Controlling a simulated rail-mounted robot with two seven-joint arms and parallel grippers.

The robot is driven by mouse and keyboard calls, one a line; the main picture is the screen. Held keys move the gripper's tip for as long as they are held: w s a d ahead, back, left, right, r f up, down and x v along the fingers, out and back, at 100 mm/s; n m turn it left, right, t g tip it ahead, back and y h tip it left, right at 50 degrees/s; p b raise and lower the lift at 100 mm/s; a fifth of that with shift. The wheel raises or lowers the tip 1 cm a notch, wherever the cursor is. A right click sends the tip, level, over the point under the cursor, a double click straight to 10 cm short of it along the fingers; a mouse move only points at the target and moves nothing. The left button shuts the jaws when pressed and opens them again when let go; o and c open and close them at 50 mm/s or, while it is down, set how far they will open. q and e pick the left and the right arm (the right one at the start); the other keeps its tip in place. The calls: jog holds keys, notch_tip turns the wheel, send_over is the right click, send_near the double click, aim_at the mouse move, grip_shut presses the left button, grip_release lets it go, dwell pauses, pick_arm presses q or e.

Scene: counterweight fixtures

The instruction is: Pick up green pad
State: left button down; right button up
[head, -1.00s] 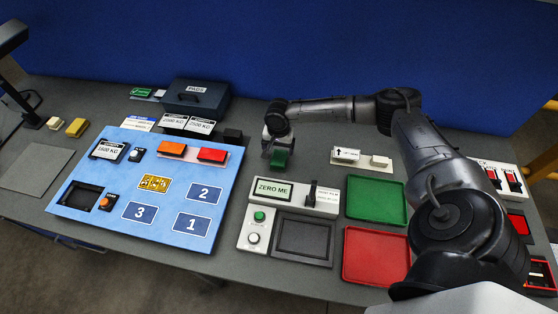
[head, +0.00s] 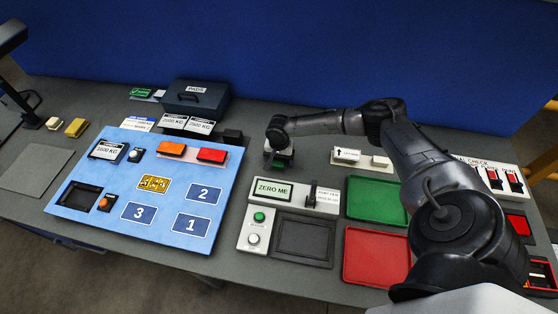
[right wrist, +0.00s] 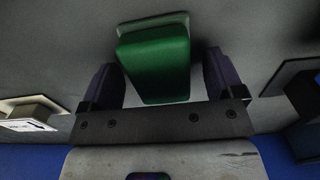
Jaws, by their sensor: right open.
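The green pad (right wrist: 155,65) is a rounded green block on a pale base in the right wrist view. My right gripper (right wrist: 160,75) is open, with one dark finger on each side of the pad and small gaps showing. In the head view my right gripper (head: 279,158) is low over the table behind the ZERO ME panel, and mostly covers the pad, with only bits of green showing. My left gripper is not in view.
The ZERO ME panel (head: 271,189) is just in front of the gripper. A white labelled block (head: 347,155) stands to the right, and a black block (head: 233,136) to the left. Green (head: 376,199) and red (head: 376,256) trays lie front right. A blue board (head: 170,170) fills the left.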

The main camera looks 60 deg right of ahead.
jog(key=c, duration=1)
jog(key=shift+r, duration=0.1)
jog(key=shift+r, duration=0.55)
notch_tip(320, 180, up, 3)
jog(key=shift+f, duration=0.1)
jog(key=s+r, duration=0.2)
jog(key=s, duration=0.2)
jog(key=s+r, duration=0.2)
jog(key=s, duration=0.1)
jog(key=s+r+p, duration=0.1)
jog(key=s+r, duration=0.2)
jog(key=s, duration=0.1)
jog(key=shift+s, duration=0.35)
